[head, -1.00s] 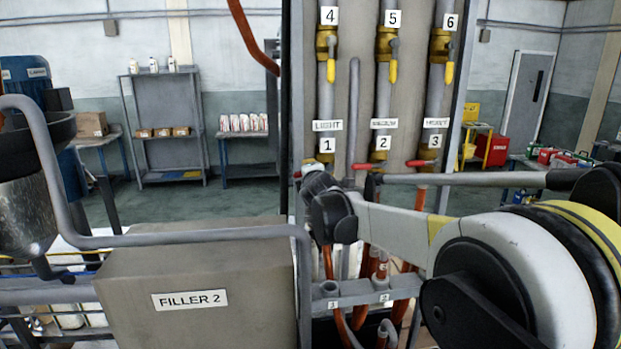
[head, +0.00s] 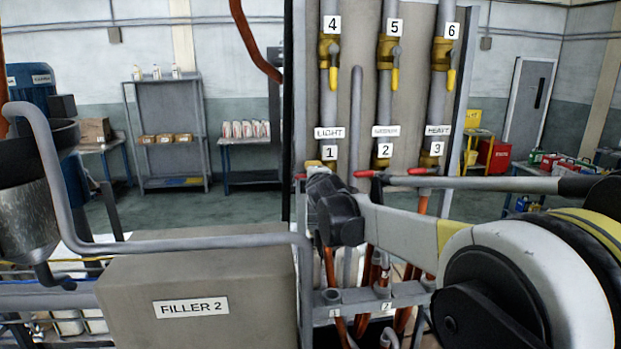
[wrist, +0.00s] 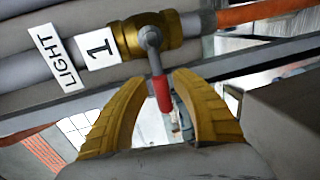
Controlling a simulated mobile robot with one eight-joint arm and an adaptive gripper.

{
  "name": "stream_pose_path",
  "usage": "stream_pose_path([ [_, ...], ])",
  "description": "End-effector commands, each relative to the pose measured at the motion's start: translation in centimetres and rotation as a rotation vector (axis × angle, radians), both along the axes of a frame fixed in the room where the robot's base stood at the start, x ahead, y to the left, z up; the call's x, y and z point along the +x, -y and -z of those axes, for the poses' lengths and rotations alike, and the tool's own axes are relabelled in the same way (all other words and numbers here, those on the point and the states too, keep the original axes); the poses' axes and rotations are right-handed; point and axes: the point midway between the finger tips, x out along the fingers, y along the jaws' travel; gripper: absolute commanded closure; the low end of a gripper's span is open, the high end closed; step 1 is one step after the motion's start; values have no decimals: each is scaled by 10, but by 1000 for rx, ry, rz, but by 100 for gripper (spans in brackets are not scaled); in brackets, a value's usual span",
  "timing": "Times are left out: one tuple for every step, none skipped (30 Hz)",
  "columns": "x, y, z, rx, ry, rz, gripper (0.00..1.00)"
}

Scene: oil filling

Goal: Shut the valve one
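Valve one shows in the wrist view as a brass body (wrist: 160,32) on a grey pipe marked LIGHT and 1. Its red-tipped lever (wrist: 162,95) points down in that view, across the pipe. My gripper (wrist: 160,78) is open, with one yellow finger on each side of the lever and gaps visible between. In the head view my gripper (head: 318,180) is at the valve, below the 1 label, and hides most of it. The lever's red end (head: 299,176) sticks out to the left.
Valve two's red lever (head: 364,173) and valve three's red lever (head: 421,171) lie to the right of my gripper. Valves 4, 5 and 6 sit above, with yellow levers hanging down. The Filler 2 box (head: 195,285) and a bent grey pipe (head: 180,242) stand at left.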

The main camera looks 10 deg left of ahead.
Motion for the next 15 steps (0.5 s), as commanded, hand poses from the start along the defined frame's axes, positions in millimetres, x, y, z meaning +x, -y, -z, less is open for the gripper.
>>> stream_pose_path([
  [0,0,0,0,0,0,60],
  [0,0,0,0,-1,0,60],
  [0,0,0,-1,-1,0,60],
  [0,0,0,-1,-1,1,60],
  [0,0,0,-1,-1,1,60],
  [0,0,0,-1,-1,1,60],
  [0,0,0,-1,-1,1,60],
  [0,0,0,-1,-1,1,60],
  [-1,0,0,-1,-1,1,60],
  [-2,1,0,-1,-1,1,60],
  [-3,1,0,-1,-1,1,60],
  [-6,2,-1,-1,-1,1,60],
  [-9,3,-2,-1,-1,1,60],
  [-14,4,-2,0,-1,1,60],
  [-20,6,-4,-1,-2,0,60],
])
